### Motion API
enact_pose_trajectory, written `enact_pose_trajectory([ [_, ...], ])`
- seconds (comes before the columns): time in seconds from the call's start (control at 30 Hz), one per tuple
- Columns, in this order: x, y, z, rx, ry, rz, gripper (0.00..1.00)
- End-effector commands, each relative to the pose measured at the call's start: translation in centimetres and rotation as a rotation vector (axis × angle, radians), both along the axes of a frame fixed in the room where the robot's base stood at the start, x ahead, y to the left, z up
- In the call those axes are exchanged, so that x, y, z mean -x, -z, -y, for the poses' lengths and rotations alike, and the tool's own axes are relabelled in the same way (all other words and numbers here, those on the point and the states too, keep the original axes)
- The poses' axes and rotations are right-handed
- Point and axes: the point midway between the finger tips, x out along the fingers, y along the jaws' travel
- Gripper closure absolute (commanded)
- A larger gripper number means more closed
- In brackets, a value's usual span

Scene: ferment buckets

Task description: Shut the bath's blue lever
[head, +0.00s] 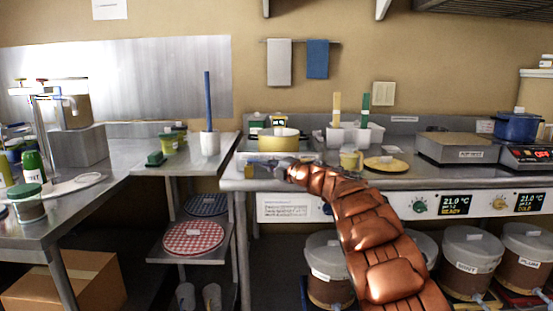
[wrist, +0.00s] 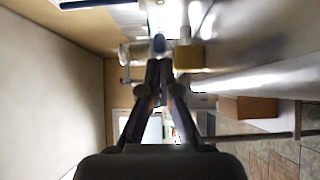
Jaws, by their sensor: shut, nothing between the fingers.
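My gripper (head: 268,168) reaches to the counter's front left edge, beside the steel bath (head: 262,158). In the wrist view my gripper (wrist: 160,66) has its dark fingers together and empty. A small dark blue piece (wrist: 158,43), which looks like the blue lever, shows just past the fingertips. I cannot tell whether they touch it. A yellow block (wrist: 188,57) sits right of the tips in the wrist view; a yellow piece (head: 249,172) also shows at the counter's edge in the head view. The blue lever cannot be made out in the head view, where my gripper covers that spot.
A yellow pot (head: 279,141) stands behind the bath. Lidded buckets (head: 328,258) stand under the counter. A side table (head: 190,152) with a white crock (head: 210,144) is at left, across a gap.

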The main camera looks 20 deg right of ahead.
Motion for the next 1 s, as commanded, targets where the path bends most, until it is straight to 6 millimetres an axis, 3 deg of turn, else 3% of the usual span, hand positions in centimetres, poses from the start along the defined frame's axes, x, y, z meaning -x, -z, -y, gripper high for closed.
enact_pose_trajectory([
  [0.7, -0.2, 0.0, -0.7, 0.000, -0.024, 0.000, 1.00],
  [1.0, 1.1, 0.3, -1.6, 0.001, -0.026, -0.002, 1.00],
])
